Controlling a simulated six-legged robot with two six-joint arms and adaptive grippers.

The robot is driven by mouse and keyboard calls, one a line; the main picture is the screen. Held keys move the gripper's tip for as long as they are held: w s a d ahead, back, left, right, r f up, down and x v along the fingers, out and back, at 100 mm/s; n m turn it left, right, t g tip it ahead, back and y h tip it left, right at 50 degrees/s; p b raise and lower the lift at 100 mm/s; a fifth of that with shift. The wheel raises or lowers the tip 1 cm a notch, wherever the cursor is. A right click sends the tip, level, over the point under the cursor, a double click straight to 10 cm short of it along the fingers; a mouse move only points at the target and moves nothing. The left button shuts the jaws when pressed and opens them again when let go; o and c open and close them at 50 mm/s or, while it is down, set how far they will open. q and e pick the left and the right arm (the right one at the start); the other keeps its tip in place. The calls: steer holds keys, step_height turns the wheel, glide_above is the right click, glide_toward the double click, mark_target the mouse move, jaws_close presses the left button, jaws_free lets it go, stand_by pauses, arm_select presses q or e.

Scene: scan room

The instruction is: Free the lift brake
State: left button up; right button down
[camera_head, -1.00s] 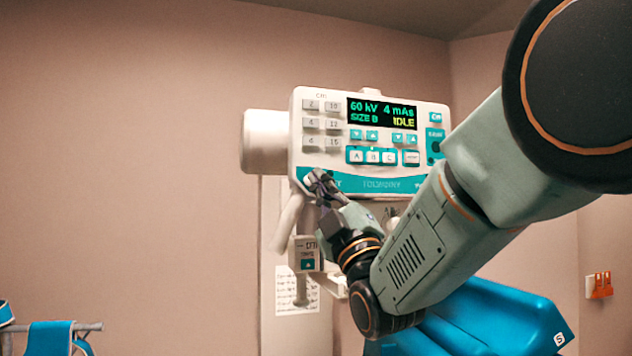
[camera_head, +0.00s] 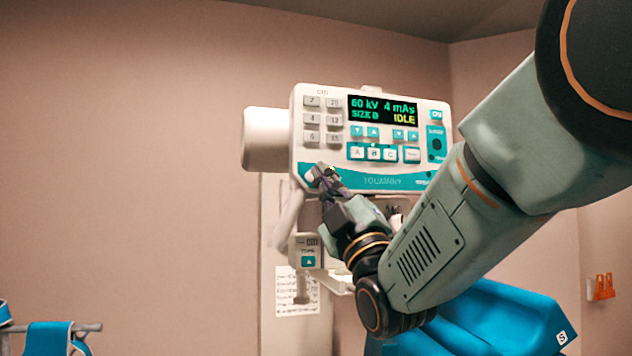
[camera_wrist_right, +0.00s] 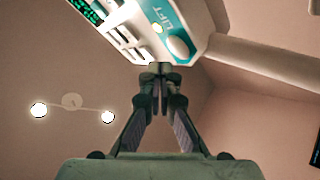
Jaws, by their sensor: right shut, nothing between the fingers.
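The tube head's white and teal control panel (camera_head: 430,180) reads 60 kV, 4 mAs, SIZE B and IDLE. My right gripper (camera_head: 324,173) is shut and empty at the panel's lower left corner, hiding that area in the head view. In the right wrist view, its fingertips (camera_wrist_right: 166,75) are just below the oval button; I cannot tell whether they touch the panel. My left gripper is not in view.
A small box with a teal arrow (camera_head: 308,252) hangs below the panel. A pale handle (camera_head: 287,222) slants down at its left. A blue padded piece (camera_head: 500,320) is below my right arm. Blue straps on a rail (camera_head: 50,338) are lower left.

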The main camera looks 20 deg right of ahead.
steer(key=s+p, duration=0.1)
steer(key=s, duration=0.4)
steer(key=shift+s+d, duration=0.1)
steer(key=shift+s, duration=0.1)
steer(key=shift+w, duration=0.2)
stand_by(0.4)
steer(key=shift+s, duration=0.15)
stand_by(0.5)
